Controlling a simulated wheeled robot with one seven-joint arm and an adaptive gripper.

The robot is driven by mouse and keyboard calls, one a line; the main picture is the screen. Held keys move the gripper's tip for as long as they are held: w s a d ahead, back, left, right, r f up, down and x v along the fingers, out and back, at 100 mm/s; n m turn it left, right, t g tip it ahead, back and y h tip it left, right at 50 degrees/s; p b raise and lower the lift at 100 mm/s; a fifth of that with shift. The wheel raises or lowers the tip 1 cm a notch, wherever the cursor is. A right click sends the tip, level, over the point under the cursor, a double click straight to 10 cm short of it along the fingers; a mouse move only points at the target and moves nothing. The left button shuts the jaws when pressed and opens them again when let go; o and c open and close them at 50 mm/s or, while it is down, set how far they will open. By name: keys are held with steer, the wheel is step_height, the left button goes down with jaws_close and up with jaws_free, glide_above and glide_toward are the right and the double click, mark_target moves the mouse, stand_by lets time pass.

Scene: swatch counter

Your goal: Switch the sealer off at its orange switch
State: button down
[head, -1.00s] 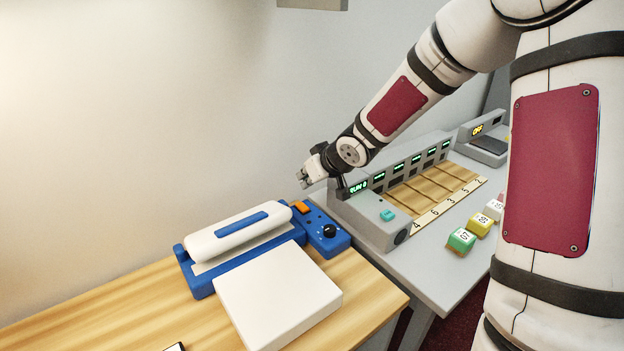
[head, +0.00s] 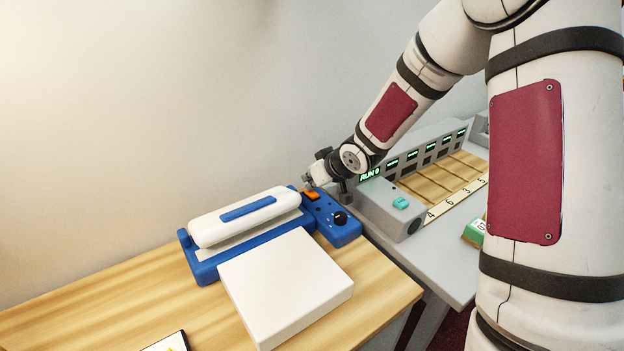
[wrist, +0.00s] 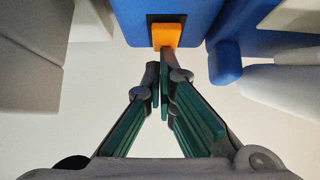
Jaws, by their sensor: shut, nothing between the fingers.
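The sealer (head: 204,269) is a blue unit with a white padded lever bar (head: 225,226), standing on the wooden table. Its blue control box (head: 342,232) at the right end carries the orange switch (head: 312,197) and a black knob (head: 340,218). My gripper (head: 308,186) is shut and empty, with its fingertips right at the switch. In the wrist view the fingertips (wrist: 163,72) reach the near edge of the orange switch (wrist: 166,35). They look to touch it or nearly so. I cannot tell which way the switch is set.
A white flat block (head: 285,283) lies in front of the sealer. To the right stands a grey machine (head: 382,209) with a teal button, a green "RUN 0" display and numbered wooden slots. A green block (head: 474,232) is partly hidden by my arm.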

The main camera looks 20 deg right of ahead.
steer(key=shift+s, duration=0.1)
steer(key=shift+s+d+p, duration=0.25)
steer(key=shift+s+p, duration=0.15)
steer(key=shift+s, duration=0.3)
steer(key=shift+r, duration=0.3)
steer(key=r+p, duration=0.1)
steer(key=r, duration=0.1)
steer(key=s+r+p, duration=0.1)
steer(key=r+p, duration=0.1)
steer(key=shift+d, duration=0.2)
steer(key=s+f+p+v, duration=0.1)
steer(key=p+v, duration=0.2)
steer(key=v, duration=0.6)
steer(key=shift+p, duration=0.3)
steer(key=shift+d, duration=0.1)
